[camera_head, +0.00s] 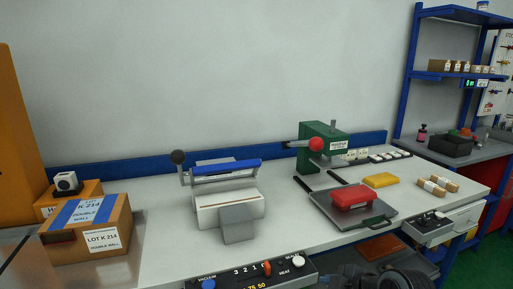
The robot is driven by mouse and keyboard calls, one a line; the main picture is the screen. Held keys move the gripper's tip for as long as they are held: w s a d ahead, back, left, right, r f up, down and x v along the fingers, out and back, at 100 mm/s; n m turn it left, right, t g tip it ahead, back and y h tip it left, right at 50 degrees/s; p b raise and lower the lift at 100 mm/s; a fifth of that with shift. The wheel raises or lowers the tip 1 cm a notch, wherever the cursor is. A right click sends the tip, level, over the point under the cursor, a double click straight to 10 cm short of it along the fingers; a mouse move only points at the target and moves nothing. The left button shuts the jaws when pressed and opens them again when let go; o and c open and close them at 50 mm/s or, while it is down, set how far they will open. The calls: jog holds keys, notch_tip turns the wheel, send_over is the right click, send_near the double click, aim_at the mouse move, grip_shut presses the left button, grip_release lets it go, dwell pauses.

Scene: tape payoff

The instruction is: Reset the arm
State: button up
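A dark, rounded part, which looks like my arm, shows at the bottom edge, right of centre, in front of the workbench (155,270). No gripper fingers can be made out, so I cannot see whether my gripper is open or holds anything. The dark part overlaps the front of the bench area.
Cardboard boxes (88,230) stand left. Blue shelving (409,75) stands right.

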jog(key=s+a+f+m+t, duration=0.3)
jog(key=s+a+m, duration=0.3)
jog(key=s, duration=0.4)
jog(key=s+d+m+t+h, duration=0.25)
jog(key=s+m, duration=0.35)
jog(key=s, duration=1)
jog(key=s+d+r+m+t+h, duration=0.1)
jog(key=s+d+r, duration=0.3)
jog(key=s, duration=0.6)
jog(key=s+d+r+m+t+h, duration=0.1)
jog(key=s+d+r, duration=0.3)
jog(key=s+r, duration=0.5)
jog(key=shift+s+d+r+m, duration=0.25)
jog(key=shift+s+d+m, duration=0.1)
jog(key=shift+s+m, duration=0.05)
